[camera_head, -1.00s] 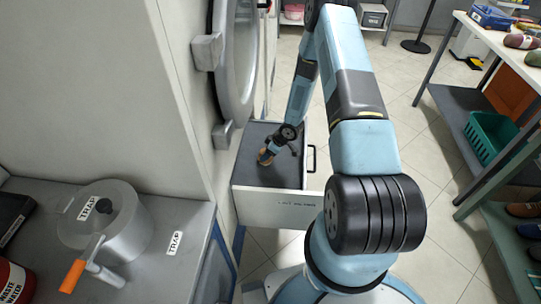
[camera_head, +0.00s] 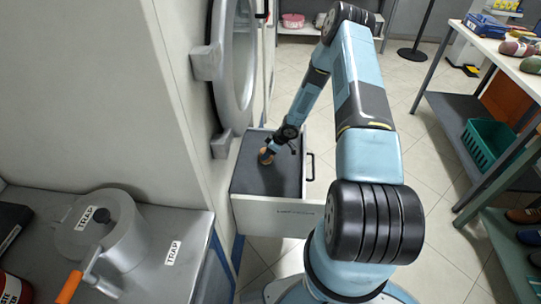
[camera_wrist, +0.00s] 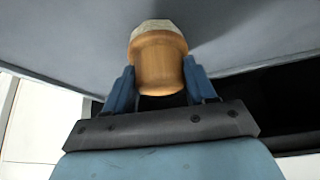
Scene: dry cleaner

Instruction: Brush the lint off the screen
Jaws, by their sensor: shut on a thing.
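My gripper (camera_wrist: 158,88) is shut on the brush (camera_wrist: 159,60), a round wooden handle with pale bristles at its far end. In the wrist view the bristle end is against or very near the grey screen (camera_wrist: 70,38); I cannot tell whether it touches. In the head view the dark grey screen (camera_head: 250,178) fills the open, white-fronted lint drawer (camera_head: 275,216). The brush (camera_head: 266,156) stands over the screen's middle, toward the back, with my gripper above it. I cannot make out lint on the screen.
A round machine door (camera_head: 236,60) stands beside the drawer at left. A metal trap pot (camera_head: 118,235) with an orange-handled tool (camera_head: 70,287) sits on the left counter. Shelves at right hold a green basket (camera_head: 486,146) and shoes. The floor between is clear.

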